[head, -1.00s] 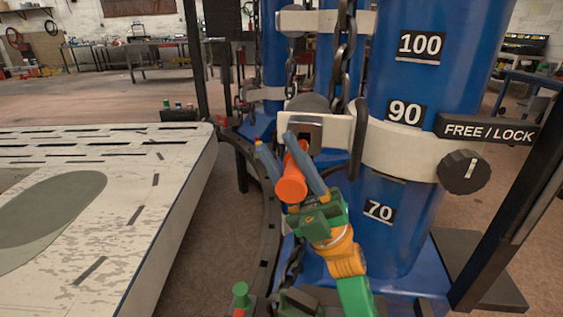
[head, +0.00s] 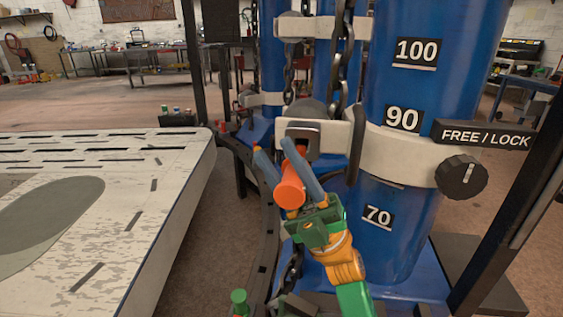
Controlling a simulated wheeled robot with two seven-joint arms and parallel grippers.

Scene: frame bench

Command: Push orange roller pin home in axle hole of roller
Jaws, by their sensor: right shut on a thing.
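The orange roller pin (head: 289,192) is between the blue fingers of my right gripper (head: 275,151), which is shut on it. Its round head faces me and its shaft points away, up toward a white bracket (head: 333,137). A dark grey rounded part, which looks like the roller (head: 313,108), sits behind and above the bracket's front. The pin's far end is close to the bracket's grey opening; finger and bracket hide it, so I cannot tell how far it is in. The axle hole itself is not clearly visible.
Blue columns (head: 415,90) with number plates stand behind and right of the bracket. Dark chains (head: 340,60) hang close to it. A black FREE/LOCK knob (head: 461,174) is at right. A pale table (head: 110,210) fills the left. A green knob (head: 239,298) is low.

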